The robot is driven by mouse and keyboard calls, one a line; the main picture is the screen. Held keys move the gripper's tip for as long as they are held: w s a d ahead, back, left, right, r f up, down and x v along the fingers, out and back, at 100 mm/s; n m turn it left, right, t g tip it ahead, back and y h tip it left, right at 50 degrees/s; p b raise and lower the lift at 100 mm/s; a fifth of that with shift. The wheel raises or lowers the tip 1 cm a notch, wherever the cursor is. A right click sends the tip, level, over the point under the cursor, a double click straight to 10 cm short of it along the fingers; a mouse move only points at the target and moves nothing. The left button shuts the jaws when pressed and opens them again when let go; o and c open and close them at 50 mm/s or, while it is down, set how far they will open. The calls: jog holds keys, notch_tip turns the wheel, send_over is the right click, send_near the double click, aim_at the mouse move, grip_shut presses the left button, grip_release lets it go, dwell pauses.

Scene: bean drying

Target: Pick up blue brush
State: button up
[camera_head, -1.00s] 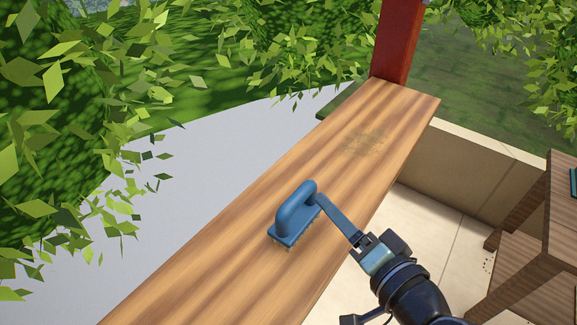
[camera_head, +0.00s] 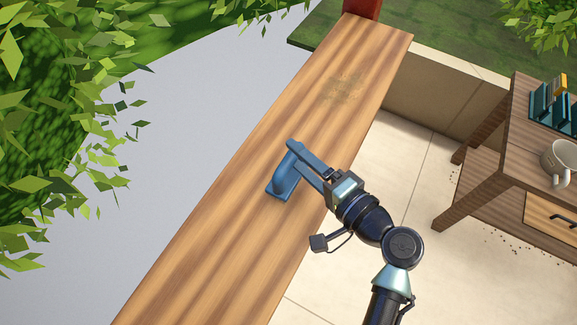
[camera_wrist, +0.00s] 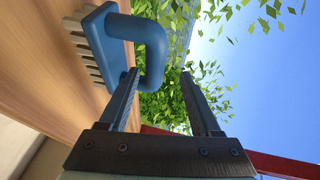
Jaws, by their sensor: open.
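The blue brush (camera_head: 281,183) stands bristles down on the wooden plank (camera_head: 240,205), with its arched handle up. In the wrist view the brush (camera_wrist: 115,30) is at the upper left, with pale bristles against the plank. My gripper (camera_head: 292,150) is open at the brush handle. In the wrist view the end of the handle's arch reaches to the tips of my gripper (camera_wrist: 160,75); one finger overlaps the handle and the other is apart from it, to the right. I cannot tell whether the handle lies between the fingers or whether they touch it.
A dirt patch (camera_head: 343,86) marks the plank's far part. A wooden table (camera_head: 520,150) stands at the right with a white mug (camera_head: 561,160) and a teal rack (camera_head: 550,108). A red post (camera_head: 362,8) rises at the plank's far end. Leafy bushes (camera_head: 60,90) are at the left.

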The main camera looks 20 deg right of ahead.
jog(key=x, duration=0.2)
jog(key=p+x, duration=0.1)
jog(key=x, duration=0.2)
jog(key=shift+w+a+f, duration=0.2)
jog(key=shift+f, duration=0.25)
jog(key=shift+c, duration=0.2)
grip_shut()
